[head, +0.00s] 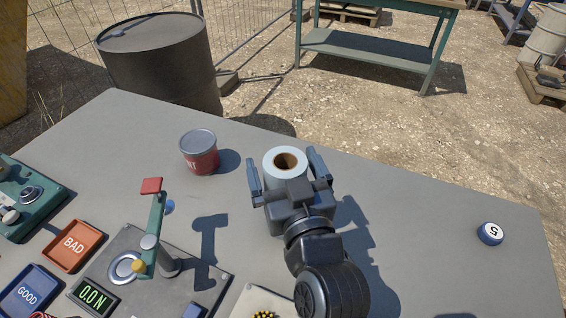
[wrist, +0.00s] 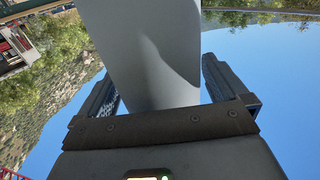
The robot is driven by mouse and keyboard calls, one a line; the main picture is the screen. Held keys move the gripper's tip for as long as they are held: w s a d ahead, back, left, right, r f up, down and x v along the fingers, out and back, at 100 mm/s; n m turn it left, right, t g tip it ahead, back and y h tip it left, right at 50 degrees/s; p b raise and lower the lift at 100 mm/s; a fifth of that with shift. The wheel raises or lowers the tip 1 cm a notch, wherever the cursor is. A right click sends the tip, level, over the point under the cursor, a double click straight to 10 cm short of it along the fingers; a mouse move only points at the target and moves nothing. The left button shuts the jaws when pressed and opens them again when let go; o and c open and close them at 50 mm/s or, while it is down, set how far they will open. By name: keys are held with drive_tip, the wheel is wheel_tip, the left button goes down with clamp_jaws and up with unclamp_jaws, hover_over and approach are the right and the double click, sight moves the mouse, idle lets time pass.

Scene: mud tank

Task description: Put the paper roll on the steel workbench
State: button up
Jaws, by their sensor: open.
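The white paper roll (head: 270,163) stands upright on a grey tabletop, its brown-rimmed core hole facing up. My gripper (head: 287,170) is open, with one finger on each side of the roll. In the wrist view the roll (wrist: 155,60) fills the space between the two fingers (wrist: 160,90), with a visible gap on the right; I cannot tell whether the left finger touches. The roll's lower part is hidden behind my gripper in the head view. A workbench with a green metal frame and lower shelf (head: 365,50) stands apart at the back; its brownish top is cut by the picture edge.
On the grey table (head: 440,210) a red paint can (head: 199,153) stands left of the roll. A blue-white puck (head: 490,233) lies right. A dark drum (head: 160,65) stands behind.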

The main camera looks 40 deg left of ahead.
drive_tip(key=b+v, duration=0.2)
drive_tip(key=v, duration=0.9)
drive_tip(key=shift+d, duration=0.15)
drive_tip(key=shift+s+f, duration=0.1)
drive_tip(key=shift+s, duration=0.05)
